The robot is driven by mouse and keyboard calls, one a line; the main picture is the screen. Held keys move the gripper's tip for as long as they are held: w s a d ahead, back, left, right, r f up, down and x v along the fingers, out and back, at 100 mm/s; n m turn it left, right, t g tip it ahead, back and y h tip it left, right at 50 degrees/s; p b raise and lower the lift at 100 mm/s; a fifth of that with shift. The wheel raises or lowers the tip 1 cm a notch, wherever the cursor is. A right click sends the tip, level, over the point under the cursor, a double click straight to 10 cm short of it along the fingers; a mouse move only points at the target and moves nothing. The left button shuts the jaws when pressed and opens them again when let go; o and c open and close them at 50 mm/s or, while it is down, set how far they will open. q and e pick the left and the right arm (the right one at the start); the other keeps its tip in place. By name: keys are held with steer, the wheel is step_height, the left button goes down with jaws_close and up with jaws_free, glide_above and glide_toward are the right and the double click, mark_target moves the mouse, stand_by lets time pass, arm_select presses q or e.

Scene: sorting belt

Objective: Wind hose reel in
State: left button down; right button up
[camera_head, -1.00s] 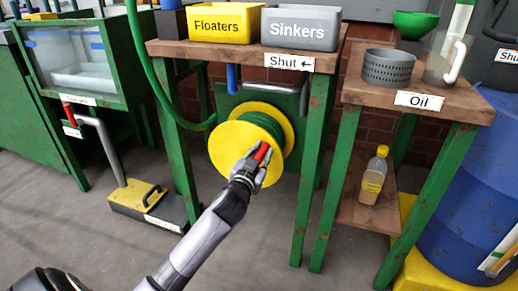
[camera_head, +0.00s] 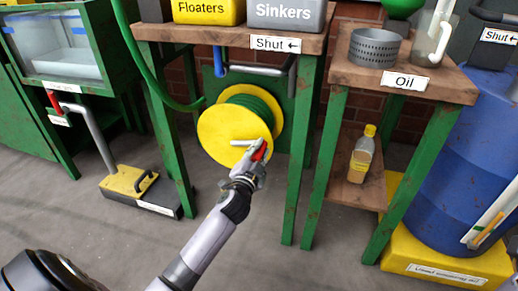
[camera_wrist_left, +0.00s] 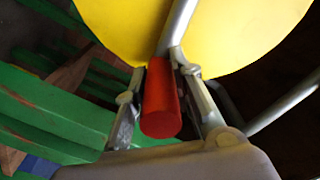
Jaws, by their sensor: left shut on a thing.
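The hose reel (camera_head: 218,142) has yellow discs and hangs under the bench, with green hose (camera_head: 262,108) wound between them. A grey crank arm (camera_head: 240,143) on its front disc points right to a red handle (camera_head: 259,150). My left gripper (camera_head: 257,162) is shut on the red handle at the disc's right edge. In the left wrist view the red handle (camera_wrist_left: 161,100) sits between the two fingers, with the yellow disc (camera_wrist_left: 240,30) behind it. My right gripper is not in view.
A green bench leg (camera_head: 300,150) stands right of the reel. The oil table (camera_head: 435,85) is farther right, with a bottle (camera_head: 362,155) on its lower shelf. A yellow-topped foot pump (camera_head: 125,180) lies on the floor at left. The floor before the reel is clear.

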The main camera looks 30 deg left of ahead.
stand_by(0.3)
arm_select(q)
steer(key=c, duration=1.4)
jaws_free()
steer(key=shift+w, duration=0.1)
steer(key=shift+o, duration=0.2)
steer(key=v, duration=1.2)
